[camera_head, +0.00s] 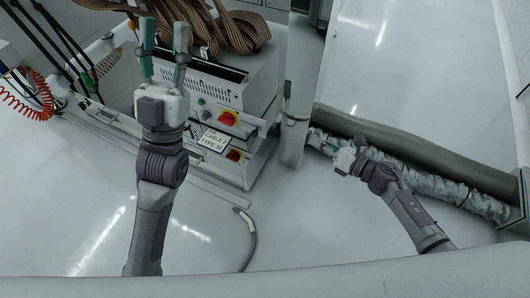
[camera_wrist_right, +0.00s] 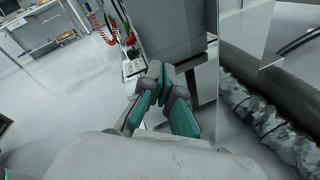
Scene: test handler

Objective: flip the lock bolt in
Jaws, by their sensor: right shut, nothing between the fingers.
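I cannot make out the lock bolt in either view. The white test handler cabinet (camera_head: 225,85) stands at upper middle, with red-and-yellow switches and a "CABLE TYPE" label on its front. My left gripper (camera_head: 165,36) has its two fingers spread apart, with nothing between them, and shows in front of the cabinet's left part. My right gripper (camera_head: 332,147) is right of the cabinet and its post, away from the switches. In the right wrist view its fingertips (camera_wrist_right: 160,72) meet, empty, with a grey panel (camera_wrist_right: 182,30) beyond them.
A grey post (camera_head: 298,100) stands right of the cabinet. A ridged dark duct and a silvery hose (camera_head: 440,185) run along the floor at right. Brown ribbon cables (camera_head: 240,30) lie on top of the cabinet. A red coiled hose (camera_head: 35,100) hangs at left. A black cable (camera_head: 250,235) lies on the floor.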

